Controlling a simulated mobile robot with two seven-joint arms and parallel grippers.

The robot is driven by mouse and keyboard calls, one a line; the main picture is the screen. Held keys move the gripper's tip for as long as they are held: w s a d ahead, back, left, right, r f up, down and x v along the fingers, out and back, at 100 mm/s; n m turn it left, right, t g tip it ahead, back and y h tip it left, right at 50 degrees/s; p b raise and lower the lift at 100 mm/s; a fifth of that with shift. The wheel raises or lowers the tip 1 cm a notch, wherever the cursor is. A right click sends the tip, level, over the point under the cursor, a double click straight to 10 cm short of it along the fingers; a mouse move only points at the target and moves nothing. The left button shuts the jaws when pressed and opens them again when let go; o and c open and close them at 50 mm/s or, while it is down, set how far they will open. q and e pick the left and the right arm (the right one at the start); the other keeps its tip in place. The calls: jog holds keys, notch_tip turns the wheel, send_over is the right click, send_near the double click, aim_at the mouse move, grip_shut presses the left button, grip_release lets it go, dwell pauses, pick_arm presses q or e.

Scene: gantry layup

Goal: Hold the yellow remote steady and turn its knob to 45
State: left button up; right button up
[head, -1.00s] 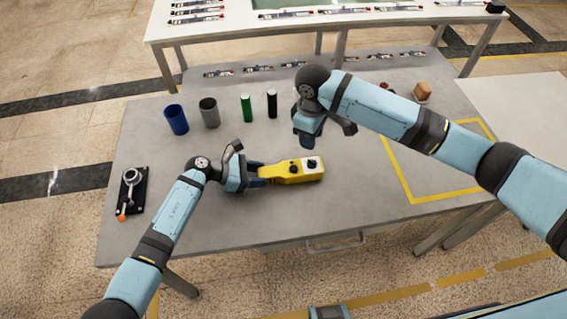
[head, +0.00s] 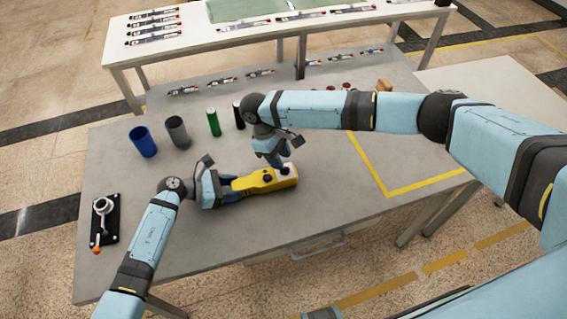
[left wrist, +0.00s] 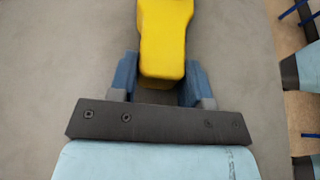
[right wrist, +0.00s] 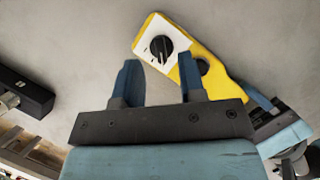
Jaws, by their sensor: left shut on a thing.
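The yellow remote (head: 255,183) lies on the grey table, its narrow end toward my left gripper. My left gripper (head: 228,186) is shut on that narrow end; the left wrist view shows both blue fingers (left wrist: 161,85) against its sides. My right gripper (right wrist: 157,75) is open and empty, above the remote's wide end and close to the white plate. In the head view it partly covers that end.
Blue (head: 143,141), grey (head: 177,132) and green (head: 213,122) cylinders and a black one (head: 238,115) stand behind the remote. A black fixture with an orange-tipped lever (head: 104,219) is at the left. The yellow-taped area (head: 410,187) at the right looks clear.

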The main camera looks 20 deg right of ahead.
jog(key=shift+x, duration=1.55)
jog(key=shift+c, duration=0.2)
grip_shut()
jog(key=m+g+y, duration=0.1)
jog(key=m, duration=0.3)
jog(key=shift+s+d+f+m, duration=0.1)
jog(key=shift+m, duration=0.2)
jog(key=shift+m+y, duration=1)
jog(key=shift+m, duration=1)
